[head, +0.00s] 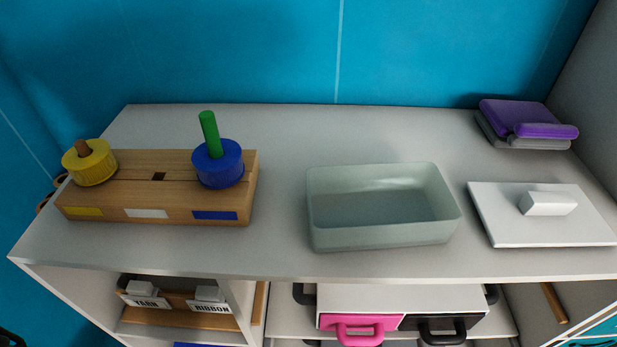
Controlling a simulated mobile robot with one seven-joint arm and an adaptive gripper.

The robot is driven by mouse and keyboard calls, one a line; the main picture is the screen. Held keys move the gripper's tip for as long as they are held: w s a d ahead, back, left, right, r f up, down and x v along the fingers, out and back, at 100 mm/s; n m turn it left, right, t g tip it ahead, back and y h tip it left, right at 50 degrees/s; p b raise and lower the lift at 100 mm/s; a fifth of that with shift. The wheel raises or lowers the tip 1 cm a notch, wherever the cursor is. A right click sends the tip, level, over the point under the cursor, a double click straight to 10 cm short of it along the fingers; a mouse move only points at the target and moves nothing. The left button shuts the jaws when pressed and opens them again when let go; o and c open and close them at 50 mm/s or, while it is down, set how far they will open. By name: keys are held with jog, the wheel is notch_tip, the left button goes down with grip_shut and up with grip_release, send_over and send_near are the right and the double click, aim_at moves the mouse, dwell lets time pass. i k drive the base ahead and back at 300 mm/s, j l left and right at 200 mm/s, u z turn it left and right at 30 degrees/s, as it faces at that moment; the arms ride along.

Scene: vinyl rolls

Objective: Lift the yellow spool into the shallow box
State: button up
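The yellow spool (95,168) sits at the left end of a wooden stand (155,200), around a short brown peg (83,147). A blue spool (222,172) sits at the stand's right end around a taller green peg (210,133). The shallow box (384,236) is pale grey-green, open and empty, and stands right of the wooden stand near the middle of the counter. My gripper is not clearly in view; only a small dark shape shows at the bottom left corner, and I cannot tell what it is.
A white lid with a block handle (490,215) lies right of the box. Purple and grey cases (515,113) are stacked at the back right. The counter (290,130) is clear behind the box. Below are shelves with labelled bins and a pink-handled drawer (357,323).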

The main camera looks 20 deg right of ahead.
aim_at(374, 213)
jog(key=k+l+u, duration=0.2)
jog(key=l, duration=0.25)
jog(key=l+u, duration=0.2)
jog(key=l, duration=0.25)
jog(key=k+l+u, duration=0.2)
jog(key=l, duration=0.25)
jog(key=i, duration=0.05)
